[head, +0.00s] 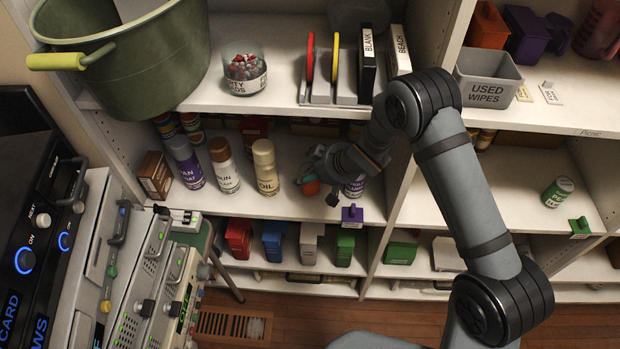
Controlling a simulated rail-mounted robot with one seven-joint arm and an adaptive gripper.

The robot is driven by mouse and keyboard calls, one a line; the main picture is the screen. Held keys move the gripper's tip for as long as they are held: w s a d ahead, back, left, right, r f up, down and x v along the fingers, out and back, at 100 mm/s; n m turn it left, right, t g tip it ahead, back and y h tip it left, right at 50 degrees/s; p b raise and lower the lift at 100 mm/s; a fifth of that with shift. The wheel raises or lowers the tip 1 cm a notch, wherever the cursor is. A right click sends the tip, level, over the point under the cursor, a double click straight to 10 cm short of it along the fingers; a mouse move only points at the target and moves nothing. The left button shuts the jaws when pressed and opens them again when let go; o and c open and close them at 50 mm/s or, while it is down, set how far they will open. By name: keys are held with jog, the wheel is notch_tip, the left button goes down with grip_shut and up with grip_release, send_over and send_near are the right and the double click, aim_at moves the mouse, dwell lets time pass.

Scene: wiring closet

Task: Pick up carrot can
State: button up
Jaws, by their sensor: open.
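A small orange object with a bit of green (311,186), which looks like the carrot can, stands on the middle shelf. It is partly hidden by my gripper, and its label cannot be read. My gripper (320,187) is open, with its fingers reaching in at the can's right side. Whether the fingers touch it cannot be told from this view.
A cream oil can (265,167), a brown-capped can (223,165) and a purple can (187,163) stand to the left. A purple-labelled can (354,187) is close on the right. The upper shelf (290,99) overhangs. A green can (558,192) stands far right.

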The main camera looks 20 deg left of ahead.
jog(key=c, duration=0.3)
grip_shut()
dwell(0.7)
